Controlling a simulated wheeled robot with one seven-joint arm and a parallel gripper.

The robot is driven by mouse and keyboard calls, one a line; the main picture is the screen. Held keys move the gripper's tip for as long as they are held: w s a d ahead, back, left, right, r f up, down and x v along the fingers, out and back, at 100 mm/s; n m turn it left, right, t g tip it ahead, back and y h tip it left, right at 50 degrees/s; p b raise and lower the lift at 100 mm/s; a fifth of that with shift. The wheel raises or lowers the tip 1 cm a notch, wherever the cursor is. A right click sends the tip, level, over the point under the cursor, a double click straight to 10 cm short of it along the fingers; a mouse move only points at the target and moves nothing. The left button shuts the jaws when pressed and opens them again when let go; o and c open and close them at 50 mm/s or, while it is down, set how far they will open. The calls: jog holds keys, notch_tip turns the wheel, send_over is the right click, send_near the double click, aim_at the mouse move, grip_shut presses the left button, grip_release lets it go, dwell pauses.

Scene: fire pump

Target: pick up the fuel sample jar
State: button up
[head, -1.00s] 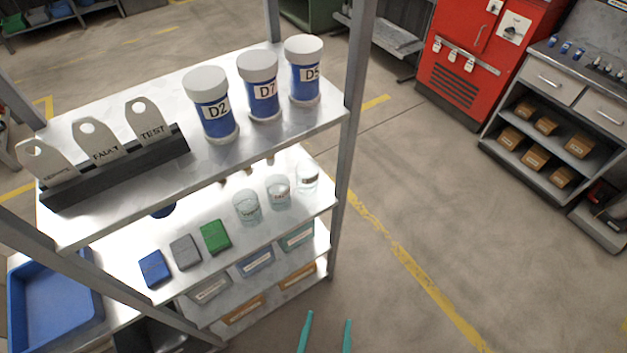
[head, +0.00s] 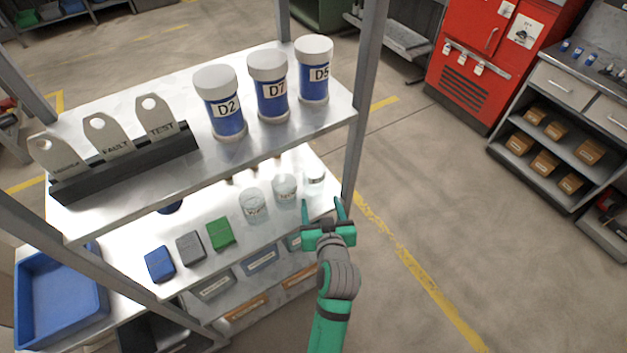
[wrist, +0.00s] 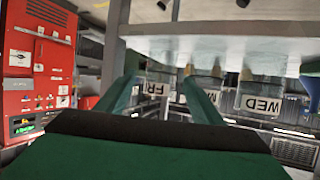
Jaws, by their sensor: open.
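Three clear glass jars stand in a row on the middle shelf: a left jar (head: 252,205), a middle jar (head: 285,188) and a right jar (head: 314,182). In the wrist view their labels read FRI (wrist: 157,90), a partly hidden M label, and WED (wrist: 262,104). No label says fuel sample. My gripper (head: 322,204) is open and empty at the shelf's front edge, near the right jar. In the wrist view the FRI jar appears between the fingers, apparently beyond their tips. The right finger hides part of the M-labelled jar.
The upper shelf (head: 130,107) overhangs the jars and carries white-lidded blue canisters D2 (head: 225,120), D7 (head: 272,100) and D5 (head: 315,85). A metal post (head: 365,95) stands right of the jars. Blue, grey and green boxes sit to their left.

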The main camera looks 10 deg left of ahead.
aim_at(312, 174)
jog(key=shift+w+a+r+y, duration=0.3)
jog(key=shift+w+r, duration=0.3)
jog(key=shift+w, duration=0.1)
jog(key=shift+n, duration=0.3)
jog(key=x, duration=1)
jog(key=shift+f, duration=0.15)
jog(key=shift+w+a+f, duration=0.1)
jog(key=shift+w, duration=0.3)
jog(key=shift+s, duration=0.2)
jog(key=c, duration=0.9)
